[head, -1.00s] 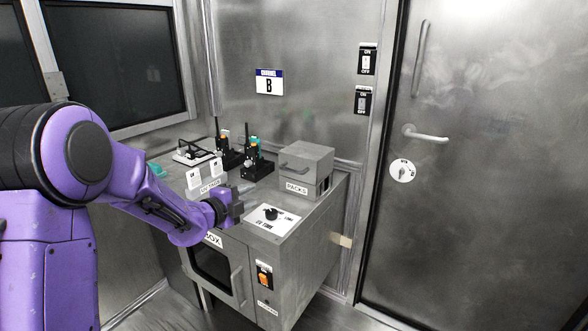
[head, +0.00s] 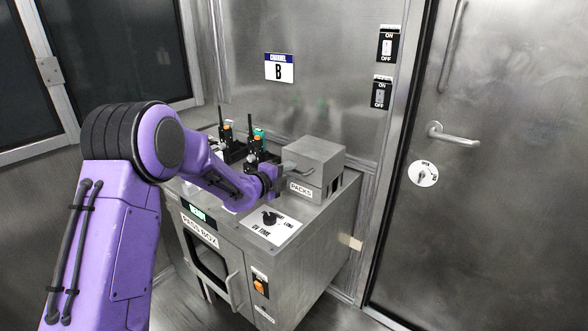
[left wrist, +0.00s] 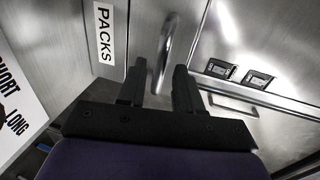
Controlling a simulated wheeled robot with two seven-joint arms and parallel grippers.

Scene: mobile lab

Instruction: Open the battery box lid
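The battery box is a grey metal box (head: 325,180) labelled PACKS, at the back right of the cabinet top. Its lid (head: 318,152) looks shut. A bar handle (head: 300,167) sticks out at its left side. My left gripper (head: 280,176) is beside that handle, left of the box. In the left wrist view the open left gripper (left wrist: 160,72) has its fingers apart, one on each side of the curved handle (left wrist: 168,45). No contact with the handle is clear. The PACKS label (left wrist: 104,32) is at upper left there. My right gripper is out of view.
A black knob (head: 269,218) on a white UV TIME plate sits in front of the box. Several radios (head: 258,143) stand behind my left forearm. The cabinet (head: 300,265) has a PASS BOX door with a handle. A wall is close behind; a door (head: 500,200) is at right.

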